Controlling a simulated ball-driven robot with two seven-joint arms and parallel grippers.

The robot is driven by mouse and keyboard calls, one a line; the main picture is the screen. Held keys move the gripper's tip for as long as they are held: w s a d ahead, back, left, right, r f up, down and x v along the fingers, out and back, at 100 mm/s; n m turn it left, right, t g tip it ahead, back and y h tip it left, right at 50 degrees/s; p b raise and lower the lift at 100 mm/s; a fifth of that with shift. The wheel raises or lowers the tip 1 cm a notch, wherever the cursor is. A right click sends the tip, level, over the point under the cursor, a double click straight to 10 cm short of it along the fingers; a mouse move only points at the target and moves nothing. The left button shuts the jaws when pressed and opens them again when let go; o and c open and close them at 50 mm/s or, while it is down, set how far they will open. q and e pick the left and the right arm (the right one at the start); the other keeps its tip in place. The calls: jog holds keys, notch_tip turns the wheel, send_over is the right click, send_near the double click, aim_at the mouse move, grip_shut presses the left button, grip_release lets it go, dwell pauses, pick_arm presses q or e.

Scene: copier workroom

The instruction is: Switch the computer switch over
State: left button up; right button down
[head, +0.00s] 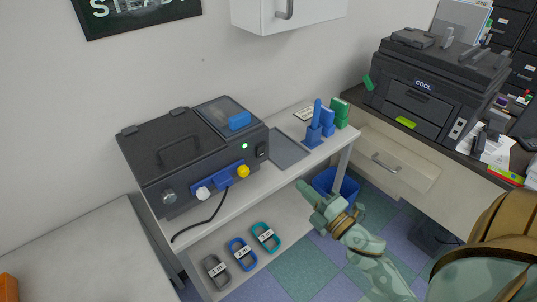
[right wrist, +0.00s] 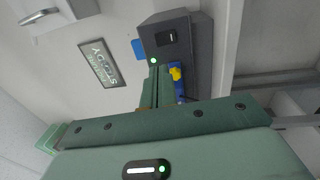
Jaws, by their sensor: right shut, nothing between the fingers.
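A dark grey machine (head: 170,160) stands on the white table against the wall. A small black switch (head: 262,150) sits on its right side, beside a lit green lamp (head: 244,146). In the right wrist view the switch (right wrist: 172,37) shows on the machine's end face, beyond my fingers. Which way the switch is tipped is too small to tell. My right gripper (head: 311,197) is shut and empty, in front of the table and apart from the machine; its fingers also show in the right wrist view (right wrist: 155,88). My left gripper is not in view.
A white knob (head: 203,193) and a yellow knob (head: 243,171) stick out of the machine's front, with a black cable hanging. Blue and green holders (head: 327,122) stand at the table's right end. A blue bin (head: 345,186) is below. A black printer (head: 437,90) stands at right.

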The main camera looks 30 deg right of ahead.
aim_at(264, 146)
jog(key=shift+w, duration=0.1)
jog(key=w, duration=0.4)
jog(key=w+r, duration=0.1)
jog(key=w, duration=0.4)
jog(key=w+a, duration=0.1)
jog(key=w, duration=0.3)
jog(key=shift+w+r, duration=0.3)
jog(key=shift+w, duration=0.05)
jog(key=shift+r, duration=0.1)
jog(key=shift+w+r+p, duration=0.3)
jog(key=shift+r+p, duration=0.05)
jog(key=shift+r, duration=0.15)
jog(key=shift+s, duration=0.15)
jog(key=shift+f, duration=0.15)
